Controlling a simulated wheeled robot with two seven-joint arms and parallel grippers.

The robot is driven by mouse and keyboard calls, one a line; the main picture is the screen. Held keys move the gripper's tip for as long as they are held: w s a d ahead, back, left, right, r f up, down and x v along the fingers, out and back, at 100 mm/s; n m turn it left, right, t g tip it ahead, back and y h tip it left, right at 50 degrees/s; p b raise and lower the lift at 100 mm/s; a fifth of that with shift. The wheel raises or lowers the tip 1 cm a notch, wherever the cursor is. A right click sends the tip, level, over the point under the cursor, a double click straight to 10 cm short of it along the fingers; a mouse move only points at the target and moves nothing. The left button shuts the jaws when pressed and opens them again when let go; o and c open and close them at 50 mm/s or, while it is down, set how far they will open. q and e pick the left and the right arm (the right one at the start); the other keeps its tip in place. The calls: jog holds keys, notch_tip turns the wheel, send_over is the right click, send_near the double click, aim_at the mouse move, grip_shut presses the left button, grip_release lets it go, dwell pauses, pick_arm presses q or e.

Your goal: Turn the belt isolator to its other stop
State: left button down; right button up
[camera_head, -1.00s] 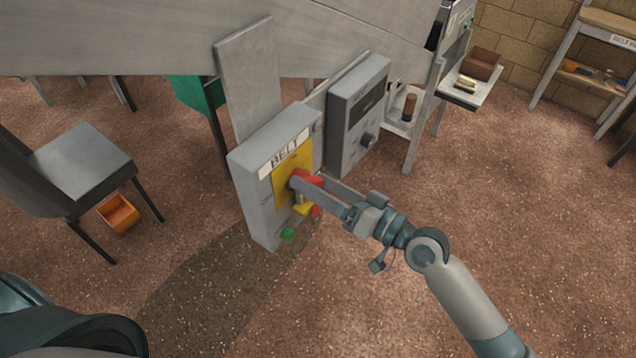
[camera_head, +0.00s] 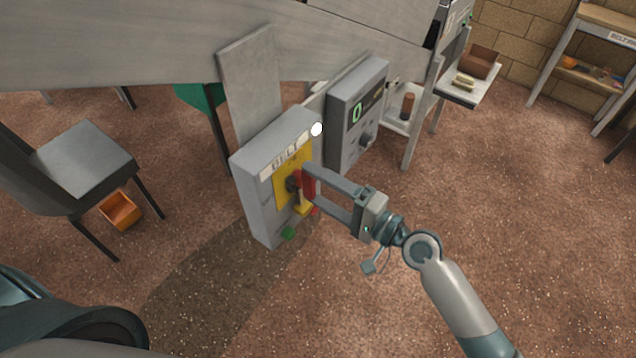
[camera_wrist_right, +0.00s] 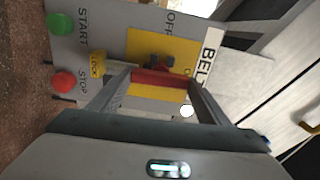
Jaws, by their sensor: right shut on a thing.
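The belt isolator is a red handle (camera_head: 309,184) on a yellow plate (camera_head: 281,187), on the front of a grey box (camera_head: 256,205) labelled BELT. My right gripper (camera_head: 312,190) is shut on the red handle, one finger at each end. In the head view the handle stands nearly upright. In the right wrist view the red handle (camera_wrist_right: 160,77) lies across between both fingertips, towards the BELT label. OFF is printed to one side of the plate; the other position label is partly hidden by the handle. My left gripper is not in view.
A white lamp (camera_head: 316,129) glows at the box's top corner. A yellow lock tab (camera_head: 302,208), green START button (camera_head: 288,234) and red STOP button (camera_wrist_right: 64,81) sit below the handle. A second grey box (camera_head: 346,135) with a green 0 on its display stands close on the right.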

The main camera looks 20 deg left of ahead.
jog(key=shift+m, duration=0.3)
jog(key=o, duration=1.1)
jog(key=shift+c, duration=0.2)
jog(key=b+v, duration=0.7)
jog(key=v, duration=1)
jog(key=shift+d+b, duration=0.2)
jog(key=shift+b, duration=0.1)
